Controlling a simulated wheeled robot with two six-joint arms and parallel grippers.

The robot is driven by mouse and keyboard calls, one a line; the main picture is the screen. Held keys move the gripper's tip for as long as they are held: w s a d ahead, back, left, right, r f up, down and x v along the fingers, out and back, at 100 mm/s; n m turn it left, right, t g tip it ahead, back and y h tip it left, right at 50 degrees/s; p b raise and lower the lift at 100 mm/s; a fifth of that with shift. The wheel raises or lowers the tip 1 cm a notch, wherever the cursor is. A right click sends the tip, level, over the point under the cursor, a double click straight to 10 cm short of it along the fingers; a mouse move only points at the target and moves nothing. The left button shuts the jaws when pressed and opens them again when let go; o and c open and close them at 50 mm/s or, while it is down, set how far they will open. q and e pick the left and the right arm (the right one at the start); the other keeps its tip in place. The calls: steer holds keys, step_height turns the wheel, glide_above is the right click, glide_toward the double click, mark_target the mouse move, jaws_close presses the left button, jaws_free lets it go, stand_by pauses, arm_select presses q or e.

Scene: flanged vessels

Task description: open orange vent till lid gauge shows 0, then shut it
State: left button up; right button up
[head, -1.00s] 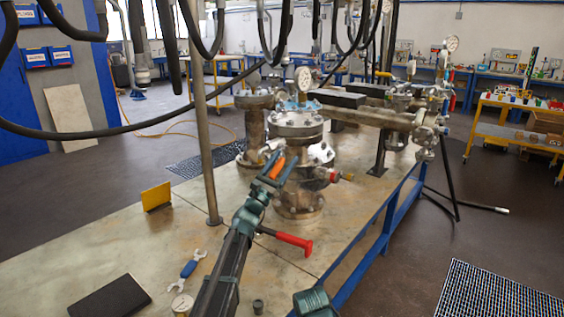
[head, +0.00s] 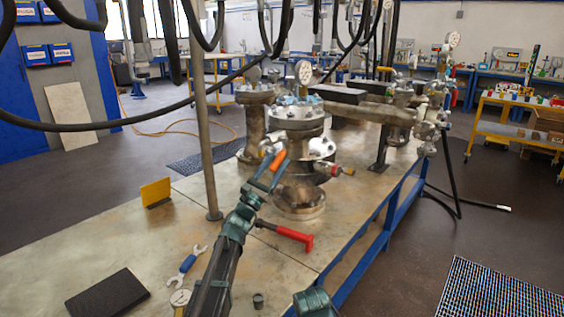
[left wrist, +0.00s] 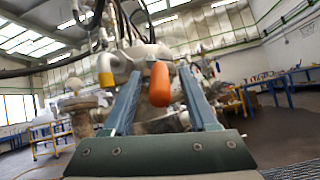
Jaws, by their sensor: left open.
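The flanged vessel (head: 301,160) stands on the bench, with a round white-faced lid gauge (head: 304,72) on top; its needle is too small to read. The orange vent handle (head: 277,160) shows at the vessel's near left side. My left gripper (head: 268,172) is open beside the handle. In the left wrist view the orange handle (left wrist: 160,84) appears between the two blue fingers, with space on both sides. I cannot tell how deep it sits between them. My right gripper is not in view; only a teal part of my other arm shows at the bottom.
A red-handled tool (head: 285,231) lies on the bench near the vessel's foot. A wrench (head: 186,263), a black pad (head: 107,297) and a yellow plate (head: 156,192) are to the left. A post (head: 206,130) rises left of the vessel. Hoses hang above.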

arm_select(q)
steer(key=b+v, duration=0.4)
steer(key=v, duration=0.5)
steer(key=shift+s, duration=0.1)
steer(key=shift+c, duration=0.3)
